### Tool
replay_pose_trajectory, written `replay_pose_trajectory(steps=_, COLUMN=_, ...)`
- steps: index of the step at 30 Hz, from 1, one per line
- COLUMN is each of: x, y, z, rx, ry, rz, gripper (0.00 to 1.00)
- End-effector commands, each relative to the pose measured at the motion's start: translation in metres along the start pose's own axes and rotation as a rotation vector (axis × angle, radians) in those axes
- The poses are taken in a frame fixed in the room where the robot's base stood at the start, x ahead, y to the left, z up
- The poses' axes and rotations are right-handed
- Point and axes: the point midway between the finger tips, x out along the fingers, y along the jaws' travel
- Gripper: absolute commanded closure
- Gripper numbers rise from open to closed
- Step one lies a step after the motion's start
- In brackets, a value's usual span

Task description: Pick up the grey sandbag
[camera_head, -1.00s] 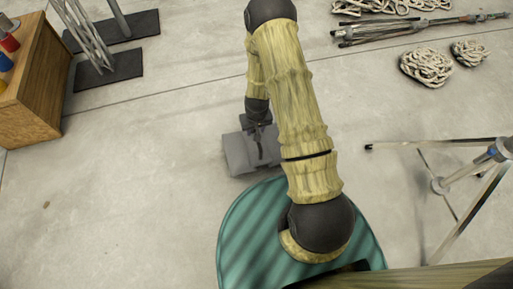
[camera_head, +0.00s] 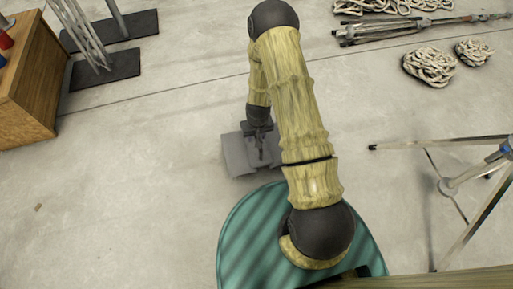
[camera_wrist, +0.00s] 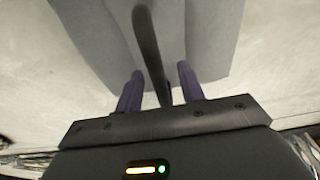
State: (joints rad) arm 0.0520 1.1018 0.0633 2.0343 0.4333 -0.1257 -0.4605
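The grey sandbag (camera_head: 239,155) lies on the concrete floor just beyond my green base, partly hidden behind my arm. In the wrist view the sandbag (camera_wrist: 205,40) fills the upper middle, with a dark strap handle (camera_wrist: 149,45) running down from it. My gripper (camera_head: 262,150) is over the sandbag, pointing down. In the wrist view my gripper (camera_wrist: 159,88) has its two purple fingers apart, one on each side of the strap's lower end. A gap shows between each finger and the strap.
A wooden cabinet (camera_head: 30,80) stands at the left, with dark stand bases (camera_head: 105,68) near it. A metal tripod stand (camera_head: 450,186) is at the right. Coiled ropes (camera_head: 430,66) and a folded stand (camera_head: 385,32) lie at the upper right.

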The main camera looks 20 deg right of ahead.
Motion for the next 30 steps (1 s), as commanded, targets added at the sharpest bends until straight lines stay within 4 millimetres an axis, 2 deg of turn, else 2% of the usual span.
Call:
replay_pose_trajectory(steps=7, x=-0.0001, y=0.0002, z=-0.0002, rx=0.000, ry=0.000, rz=0.000, gripper=0.63)
replay_pose_trajectory(steps=12, x=-0.0001, y=0.0003, z=-0.0002, rx=0.001, ry=0.000, rz=0.000, gripper=0.96)
replay_pose_trajectory(steps=13, x=-0.0001, y=0.0003, z=-0.0002, rx=0.000, ry=0.000, rz=0.000, gripper=1.00)
replay_pose_trajectory(steps=30, x=-0.0001, y=0.0002, z=-0.0002, rx=-0.002, ry=0.000, rz=0.000, gripper=1.00)
